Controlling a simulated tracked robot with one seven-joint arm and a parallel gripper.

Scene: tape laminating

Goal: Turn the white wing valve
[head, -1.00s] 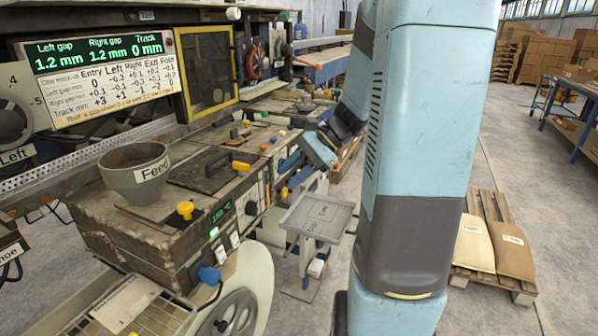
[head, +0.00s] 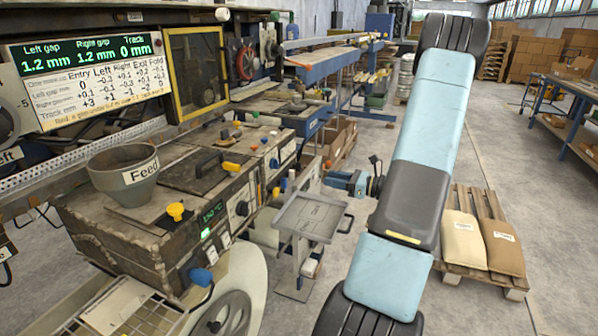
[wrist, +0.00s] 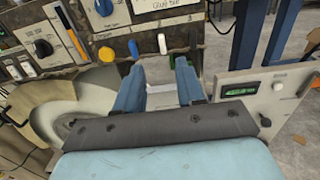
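A small white knob-like part, seemingly the white wing valve (wrist: 162,44), hangs at the lower edge of a machine panel in the wrist view, to the right of a blue one (wrist: 133,49) and an orange one (wrist: 107,54). My gripper (wrist: 158,80) is open, its two blue fingers apart with nothing between them. The white part appears beyond the fingertips, between them in the picture; I see no contact. In the head view my gripper (head: 332,179) points left at the machine's side, right of the orange and blue knobs. The white valve cannot be made out clearly there.
A grey tray stand (head: 311,217) stands just below my gripper. A white box with a green display (wrist: 240,91) is right of the fingers. A large pale wheel cover (wrist: 50,105) is at left. A pallet with sacks (head: 478,238) stands on the floor at right.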

